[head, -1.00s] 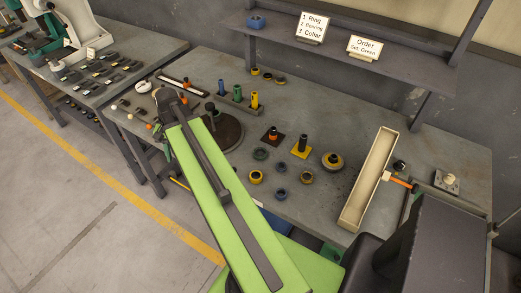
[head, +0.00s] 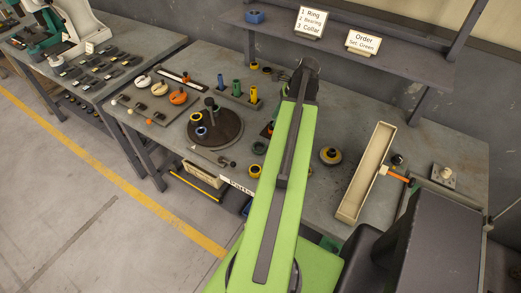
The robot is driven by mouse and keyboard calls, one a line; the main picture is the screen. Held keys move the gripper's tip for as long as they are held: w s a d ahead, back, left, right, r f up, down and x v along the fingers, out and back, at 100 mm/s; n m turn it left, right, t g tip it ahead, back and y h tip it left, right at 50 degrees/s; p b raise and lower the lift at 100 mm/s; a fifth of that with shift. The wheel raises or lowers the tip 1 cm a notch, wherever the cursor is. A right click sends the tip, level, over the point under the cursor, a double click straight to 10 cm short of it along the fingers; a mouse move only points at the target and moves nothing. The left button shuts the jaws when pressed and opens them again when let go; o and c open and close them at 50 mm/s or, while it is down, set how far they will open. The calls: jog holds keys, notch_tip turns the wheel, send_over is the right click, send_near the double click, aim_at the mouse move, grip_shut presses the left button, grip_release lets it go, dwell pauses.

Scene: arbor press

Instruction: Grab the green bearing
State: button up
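A dark green ring-shaped part (head: 259,148), which looks like the green bearing, lies on the workbench (head: 350,115) just left of my arm in the head view. It lies flat, behind a yellow ring (head: 254,171). My arm reaches away across the bench, and its dark end with my gripper (head: 303,72) is to the right of and beyond the green ring, apart from it. The fingers cannot be made out, so I cannot tell whether they are open or shut. My arm hides the middle of the bench.
A dark round turntable (head: 228,130) with small rings and a post stands left of the green ring. A rack (head: 225,99) with coloured cylinders is behind. A yellow-and-dark round part (head: 330,155) and a long cream tray (head: 365,172) lie right. A shelf (head: 400,62) carries signs above.

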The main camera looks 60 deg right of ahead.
jog(key=b+x, duration=0.7)
jog(key=x, duration=0.2)
jog(key=shift+f+b, duration=0.3)
jog(key=shift+f, duration=0.1)
jog(key=shift+w, duration=0.15)
jog(key=b+x, duration=0.4)
jog(key=x, duration=0.1)
jog(key=shift+w+f+b, duration=0.1)
jog(key=shift+w+b, duration=0.2)
jog(key=shift+b, duration=0.1)
grip_shut()
